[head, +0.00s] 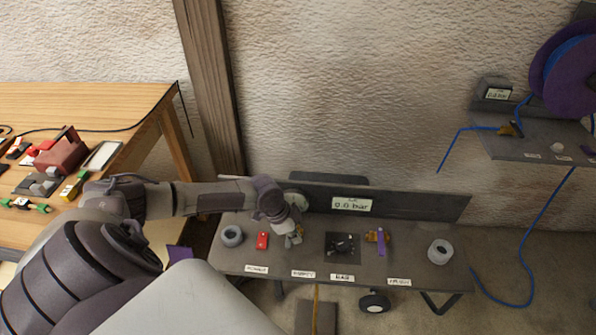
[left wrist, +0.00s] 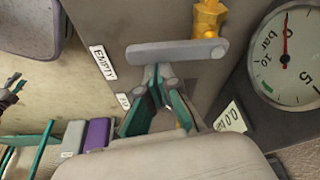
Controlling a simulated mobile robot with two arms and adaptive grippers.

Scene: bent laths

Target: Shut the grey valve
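The grey valve shows in the left wrist view as a flat grey lever (left wrist: 175,53) beside a brass fitting (left wrist: 208,20). The lever lies roughly crosswise in that picture, with its right end by the brass. In the head view the valve (head: 294,240) is small and partly hidden by my left gripper (head: 288,229), which points down at the panel bench. In the left wrist view the fingertips of this gripper (left wrist: 160,72) are together at the lever's lower edge. I cannot tell whether they touch it; nothing shows gripped between them. My right gripper is not in view.
The bench (head: 400,262) also holds a red part (head: 262,241), grey rings (head: 232,236) and a purple-handled brass valve (head: 381,241). A gauge (left wrist: 288,55) has its needle near 0; a display (head: 351,205) reads 0.0 bar. A wooden table (head: 90,100) stands left.

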